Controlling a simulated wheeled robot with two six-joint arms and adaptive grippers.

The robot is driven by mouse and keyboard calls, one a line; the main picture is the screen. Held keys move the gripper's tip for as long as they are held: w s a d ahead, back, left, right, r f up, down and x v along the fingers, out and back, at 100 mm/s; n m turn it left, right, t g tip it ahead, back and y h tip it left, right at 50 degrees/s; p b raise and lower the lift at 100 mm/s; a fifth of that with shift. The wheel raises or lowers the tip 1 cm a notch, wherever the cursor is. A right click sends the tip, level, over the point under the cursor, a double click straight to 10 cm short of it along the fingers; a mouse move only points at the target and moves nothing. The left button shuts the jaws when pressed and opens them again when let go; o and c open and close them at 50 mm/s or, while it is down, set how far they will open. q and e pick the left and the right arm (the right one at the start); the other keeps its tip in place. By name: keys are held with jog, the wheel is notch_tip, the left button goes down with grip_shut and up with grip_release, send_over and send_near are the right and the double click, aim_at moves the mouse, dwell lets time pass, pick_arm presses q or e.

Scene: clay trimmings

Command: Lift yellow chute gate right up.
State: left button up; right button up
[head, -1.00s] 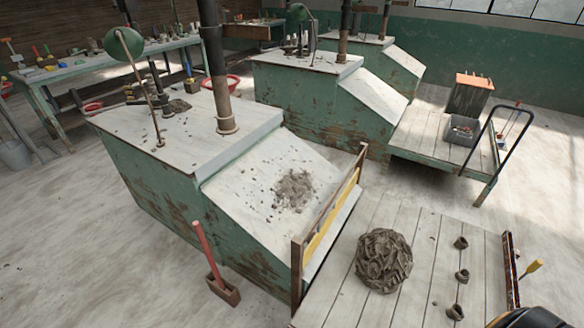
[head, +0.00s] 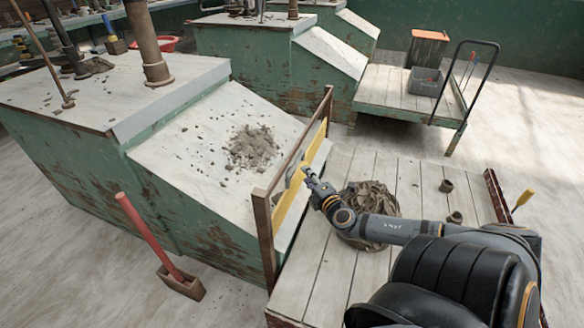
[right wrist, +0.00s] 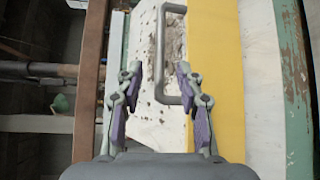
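The yellow chute gate (head: 290,208) is a flat board in a rusty frame (head: 265,240) across the foot of the sloping white chute. In the right wrist view the gate (right wrist: 213,90) is a yellow band with a grey U-shaped handle (right wrist: 158,50) beside it. My right gripper (head: 306,175) is at the gate, near the handle. In the right wrist view its fingers (right wrist: 158,70) are apart, with the handle's long bar between them in the picture. I cannot tell whether they touch it. My left gripper is not in view.
Clay crumbs (head: 252,147) lie on the chute (head: 190,155). A red-handled tool (head: 150,240) stands on the floor at left.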

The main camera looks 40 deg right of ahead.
aim_at(296, 161)
jog(key=b+x, duration=0.4)
jog(key=x, duration=0.5)
jog(key=shift+w+d+f, duration=0.15)
jog(key=shift+w+d, duration=0.1)
jog(key=shift+w, duration=0.35)
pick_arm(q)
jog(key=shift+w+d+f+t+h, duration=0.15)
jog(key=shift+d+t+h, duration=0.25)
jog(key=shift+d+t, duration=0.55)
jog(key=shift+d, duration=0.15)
pick_arm(e)
grip_shut()
